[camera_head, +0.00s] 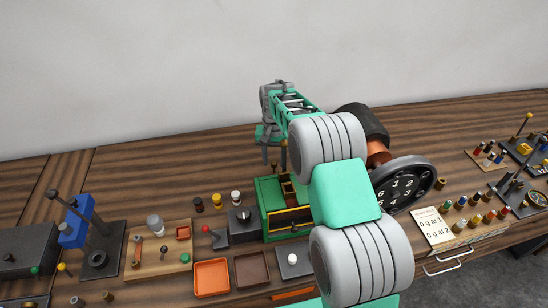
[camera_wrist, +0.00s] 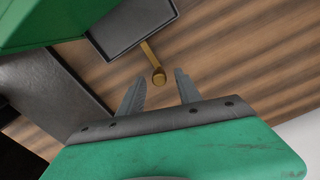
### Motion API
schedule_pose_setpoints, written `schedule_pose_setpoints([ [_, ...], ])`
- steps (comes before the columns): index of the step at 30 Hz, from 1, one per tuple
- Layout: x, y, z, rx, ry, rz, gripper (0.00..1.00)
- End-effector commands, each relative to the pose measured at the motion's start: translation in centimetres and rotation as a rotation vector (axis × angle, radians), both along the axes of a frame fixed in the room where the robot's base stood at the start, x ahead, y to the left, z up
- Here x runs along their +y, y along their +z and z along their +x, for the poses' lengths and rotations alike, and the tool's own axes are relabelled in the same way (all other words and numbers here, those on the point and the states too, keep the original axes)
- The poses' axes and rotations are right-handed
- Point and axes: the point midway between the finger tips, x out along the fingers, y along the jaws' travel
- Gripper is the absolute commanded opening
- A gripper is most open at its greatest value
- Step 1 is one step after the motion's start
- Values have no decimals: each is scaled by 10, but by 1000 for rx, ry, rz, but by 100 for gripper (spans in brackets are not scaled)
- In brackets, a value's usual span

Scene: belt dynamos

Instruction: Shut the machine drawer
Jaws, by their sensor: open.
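The machine drawer (camera_wrist: 128,26) shows at the top of the wrist view as a dark shallow tray with a pale rim. It sticks out beside the green machine body (camera_wrist: 40,22). A brass handle (camera_wrist: 150,56) with a round knob extends from the drawer's front edge. My gripper (camera_wrist: 160,74) is open, with its two grey fingertips on either side of the knob in the picture; I cannot tell the depth gap. In the head view my gripper (camera_head: 274,156) points down behind the green machine (camera_head: 271,208); the drawer is hidden there.
A black dial wheel (camera_head: 402,184) with numbers stands right of the machine. A black lever box (camera_head: 243,226), an orange tray (camera_head: 212,278) and a brown tray (camera_head: 251,270) lie in front. Small weights and a card (camera_head: 433,229) sit at right. Bare wooden bench surrounds the drawer's handle.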

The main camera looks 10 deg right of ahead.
Motion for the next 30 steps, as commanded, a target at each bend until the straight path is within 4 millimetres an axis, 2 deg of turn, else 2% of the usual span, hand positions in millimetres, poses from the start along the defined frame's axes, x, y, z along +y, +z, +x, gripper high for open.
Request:
schedule_pose_setpoints([
  [8, 0, -3, 0, -1, 0, 0, 40],
  [22, 0, -3, 0, -1, 0, 0, 2],
  [30, 0, -3, 0, -2, 0, -1, 0],
])
